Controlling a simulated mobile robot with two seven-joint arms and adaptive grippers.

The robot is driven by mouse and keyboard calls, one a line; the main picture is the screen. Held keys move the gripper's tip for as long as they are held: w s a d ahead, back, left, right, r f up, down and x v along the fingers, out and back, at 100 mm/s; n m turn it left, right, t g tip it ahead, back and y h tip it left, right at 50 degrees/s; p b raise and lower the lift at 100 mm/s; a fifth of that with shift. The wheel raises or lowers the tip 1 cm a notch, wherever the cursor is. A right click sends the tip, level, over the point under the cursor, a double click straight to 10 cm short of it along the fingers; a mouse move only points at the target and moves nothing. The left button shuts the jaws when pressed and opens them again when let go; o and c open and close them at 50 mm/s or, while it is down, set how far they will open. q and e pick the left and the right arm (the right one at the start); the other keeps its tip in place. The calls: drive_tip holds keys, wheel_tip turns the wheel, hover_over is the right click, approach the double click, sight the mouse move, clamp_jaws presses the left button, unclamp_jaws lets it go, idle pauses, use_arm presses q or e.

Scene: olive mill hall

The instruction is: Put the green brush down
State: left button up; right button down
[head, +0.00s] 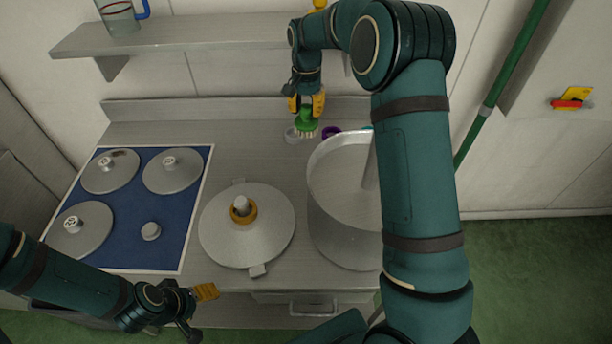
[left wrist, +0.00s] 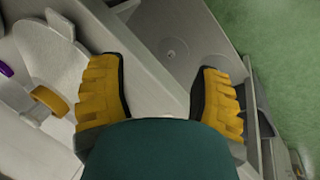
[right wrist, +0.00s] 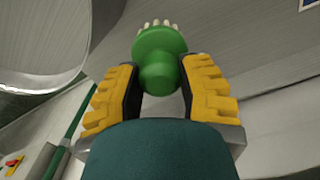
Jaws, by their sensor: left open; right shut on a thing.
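The green brush (head: 307,118) has a round green knob and pale bristles, and it is at the back of the metal counter, left of the big pot. My right gripper (head: 307,103) is shut on its knob. In the right wrist view the brush (right wrist: 158,55) sits between the yellow fingers (right wrist: 160,95), bristles pointing away. I cannot tell whether the bristles touch the counter. My left gripper (head: 205,305) is open and empty near the counter's front edge. Its spread fingers also show in the left wrist view (left wrist: 160,95).
A large metal pot (head: 340,225) stands right of the brush. A lid with a yellow ring (head: 275,232) lies in front. A small clear dish (head: 292,135) and a purple ring (head: 330,131) are close by the brush. A shelf (head: 200,33) hangs above.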

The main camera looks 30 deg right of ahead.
sight(306, 132)
drive_tip(key=f+b, duration=0.1)
drive_tip(key=f, duration=0.1)
drive_tip(key=f+b, duration=0.1)
drive_tip(key=f, duration=0.1)
drive_tip(key=s+f+b, duration=0.1)
drive_tip(key=f, duration=0.2)
drive_tip(key=shift+a+f, duration=0.1)
drive_tip(key=shift+a, duration=0.25)
drive_tip(key=shift+w+d+f+b, duration=0.1)
drive_tip(key=shift+f+b, duration=0.2)
drive_tip(key=shift+f, duration=3)
drive_tip(key=shift+w+f+b, duration=0.1)
drive_tip(key=shift+f+b, duration=0.2)
drive_tip(key=shift+f, duration=3)
use_arm(q)
drive_tip(key=f, duration=0.5)
drive_tip(key=shift+s+f, duration=0.25)
drive_tip(key=shift+f, duration=0.1)
drive_tip(key=shift+a, duration=0.1)
use_arm(e)
drive_tip(key=c, duration=0.6)
unclamp_jaws()
drive_tip(key=shift+f, duration=0.1)
use_arm(q)
drive_tip(key=shift+f, duration=0.1)
